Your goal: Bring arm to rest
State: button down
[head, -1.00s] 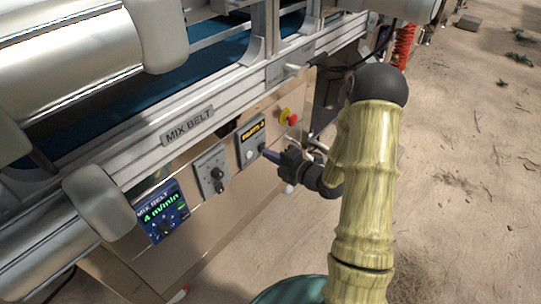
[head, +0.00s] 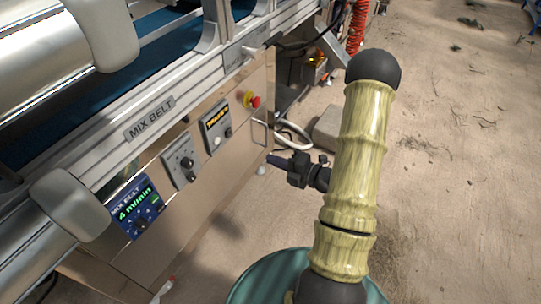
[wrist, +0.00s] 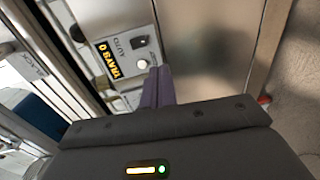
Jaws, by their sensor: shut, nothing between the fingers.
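My gripper (head: 272,160) is shut and empty, in front of the right end of the machine's steel front panel (head: 205,192) in the head view. In the wrist view its purple-grey fingers (wrist: 158,86) are together and point towards the steel panel. A control box with an amber display (head: 216,122) sits up and left of the gripper, apart from it as far as the head view shows. It also shows in the wrist view (wrist: 122,62). My arm is bent, with its elbow high at the right of the head view.
A dial box (head: 181,160), a blue "4 m/min" display (head: 136,206) and a red emergency button (head: 254,101) stick out from the panel. The mix belt rail (head: 150,120) runs above them. A pale block and white hose (head: 292,130) lie behind the gripper. Sandy ground (head: 460,170) is open at right.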

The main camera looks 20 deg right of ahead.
jog(key=shift+s+d, duration=0.1)
jog(key=shift+d, duration=0.2)
notch_tip(320, 180, up, 9)
jog(key=w+m+g+h+p, duration=0.2)
jog(key=m+g+h+p, duration=0.3)
jog(key=m+h+p, duration=0.5)
jog(key=s+a+r+m+g+p, duration=0.1)
jog(key=s+a+r+m+g, duration=0.65)
jog(key=s+r+m, duration=0.7)
notch_tip(320, 180, up, 34)
jog(key=w+t+p, duration=0.1)
jog(key=t+p, duration=0.1)
jog(key=p, duration=3.6)
jog(key=shift+w+a+r+m, duration=0.2)
jog(key=shift+w+a+m, duration=0.1)
jog(key=shift+w+m, duration=0.15)
